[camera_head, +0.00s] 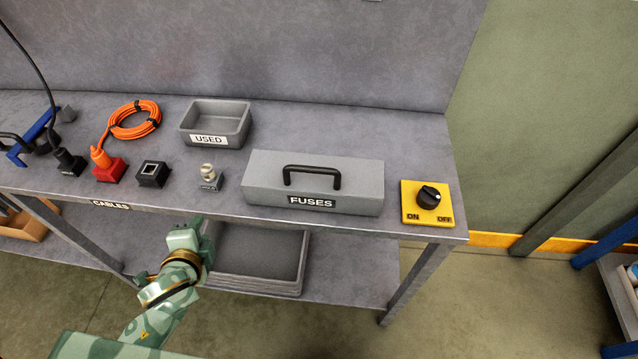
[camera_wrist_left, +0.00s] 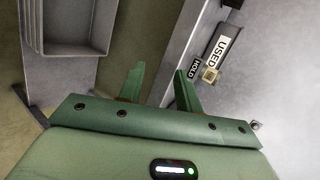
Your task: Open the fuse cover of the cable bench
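The fuse cover (camera_head: 262,181) is a grey box lid marked FUSES, with a black handle (camera_head: 312,170) on top. It lies shut at the front of the cable bench (camera_head: 405,151), right of centre. My left gripper (camera_head: 198,226) is at the bench's front edge, left of and below the cover, not touching it. In the left wrist view its two green fingers (camera_wrist_left: 157,88) are apart with nothing between them. My right gripper is in neither view.
A yellow ON/OFF switch (camera_head: 412,211) sits right of the cover. A small HOLD button (camera_head: 208,180) and a USED tray (camera_head: 243,123) are to its left. Sockets and an orange cable (camera_head: 125,133) are further left. A grey bin (camera_head: 285,287) stands on the lower shelf.

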